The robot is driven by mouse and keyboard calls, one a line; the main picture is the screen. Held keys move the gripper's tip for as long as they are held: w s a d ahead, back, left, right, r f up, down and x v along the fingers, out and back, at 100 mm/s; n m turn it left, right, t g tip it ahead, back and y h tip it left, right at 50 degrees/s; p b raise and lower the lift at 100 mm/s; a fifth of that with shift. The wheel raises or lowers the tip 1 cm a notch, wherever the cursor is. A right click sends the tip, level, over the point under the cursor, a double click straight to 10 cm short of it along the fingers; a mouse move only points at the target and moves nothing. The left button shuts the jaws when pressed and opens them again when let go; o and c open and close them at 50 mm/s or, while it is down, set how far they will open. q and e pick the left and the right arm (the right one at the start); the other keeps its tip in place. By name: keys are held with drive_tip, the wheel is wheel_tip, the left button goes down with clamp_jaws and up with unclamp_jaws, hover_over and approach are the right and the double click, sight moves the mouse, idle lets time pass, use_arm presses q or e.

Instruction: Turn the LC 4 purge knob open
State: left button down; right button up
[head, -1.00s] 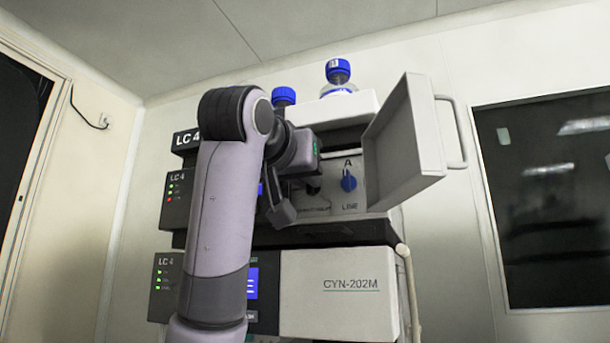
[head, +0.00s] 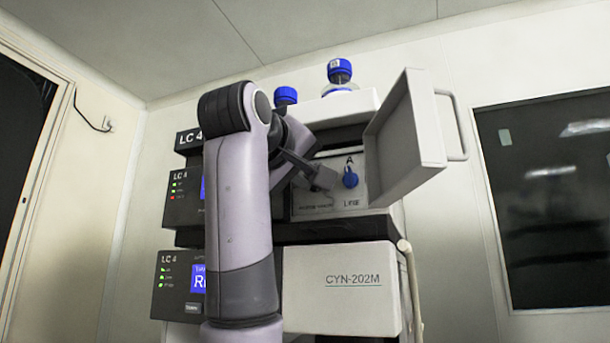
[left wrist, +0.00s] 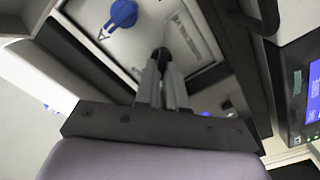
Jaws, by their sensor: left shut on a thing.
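The open LC 4 unit shows a white inner panel (head: 360,200) with a blue knob (head: 351,178) between the marks "A" and "LINE". In the left wrist view the blue knob (left wrist: 123,14) is near the top and apart from my fingers. My left gripper (head: 328,179) is at the panel, left of the blue knob. In the left wrist view its fingers (left wrist: 163,68) are shut on a small dark knob (left wrist: 161,54) on the panel. In the head view my gripper hides this dark knob, so its turn angle cannot be told. My right gripper is not in view.
The unit's front door (head: 412,130) stands open on the right, close to my gripper. Blue-capped bottles (head: 340,72) stand on top. The lower CYN-202M module (head: 340,288) is closed. A pale tube (head: 407,275) runs down the right side.

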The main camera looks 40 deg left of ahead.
use_arm(q)
drive_tip(key=shift+a+f+n+p, duration=0.1)
drive_tip(key=shift+f+n+p, duration=0.05)
drive_tip(key=shift+n, duration=1.75)
drive_tip(key=shift+a+f+n+p, duration=0.1)
drive_tip(key=shift+n+p, duration=0.05)
drive_tip(key=shift+n, duration=1.75)
drive_tip(key=c, duration=1.2)
unclamp_jaws()
drive_tip(key=shift+s, duration=0.15)
